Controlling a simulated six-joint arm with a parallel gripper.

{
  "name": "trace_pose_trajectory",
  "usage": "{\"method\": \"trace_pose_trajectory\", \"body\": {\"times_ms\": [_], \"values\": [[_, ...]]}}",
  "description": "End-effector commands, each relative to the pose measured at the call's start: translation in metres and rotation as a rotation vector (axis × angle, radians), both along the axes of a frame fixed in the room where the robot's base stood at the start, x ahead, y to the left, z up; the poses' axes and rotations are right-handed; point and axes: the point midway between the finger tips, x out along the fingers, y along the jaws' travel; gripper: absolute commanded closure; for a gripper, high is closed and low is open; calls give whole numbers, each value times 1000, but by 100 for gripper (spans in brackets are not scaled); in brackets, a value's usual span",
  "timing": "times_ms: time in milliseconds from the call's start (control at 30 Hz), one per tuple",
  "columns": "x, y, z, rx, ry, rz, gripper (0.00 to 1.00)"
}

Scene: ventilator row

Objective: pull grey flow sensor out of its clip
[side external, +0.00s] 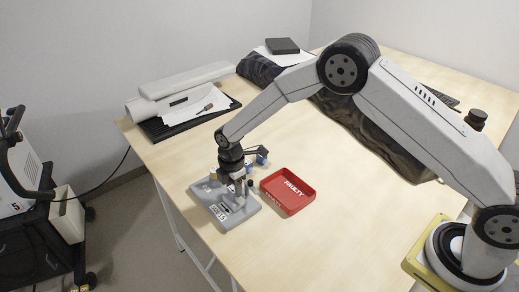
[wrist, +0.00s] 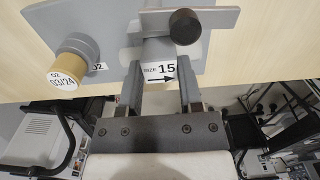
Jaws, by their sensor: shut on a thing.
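The grey flow sensor (wrist: 160,70), with a white label reading SIZE 15 and a black arrow, lies between my fingers in the wrist view. My gripper (wrist: 160,82) is shut on it, one finger on each side. A grey bar with a dark round knob (wrist: 184,26) crosses just beyond the sensor. I cannot tell whether this bar is part of the clip. In the side external view my gripper (side external: 236,182) is low over the grey base plate (side external: 238,215) and hides much of the sensor and clip.
A red tray marked FAULTY (side external: 288,191) sits right of the plate, with small blue parts (side external: 262,158) behind. Papers and a black tray (side external: 190,118) lie farther back. The front table is clear.

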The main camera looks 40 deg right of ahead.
Motion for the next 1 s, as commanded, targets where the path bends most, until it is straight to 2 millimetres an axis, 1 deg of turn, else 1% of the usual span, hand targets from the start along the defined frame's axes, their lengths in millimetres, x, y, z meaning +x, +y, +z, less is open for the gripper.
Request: {"method": "trace_pose_trajectory", "body": {"times_ms": [700, 1000], "values": [[0, 0, 30, 0, 0, 0, 100], [0, 0, 33, 0, 0, 0, 100]]}}
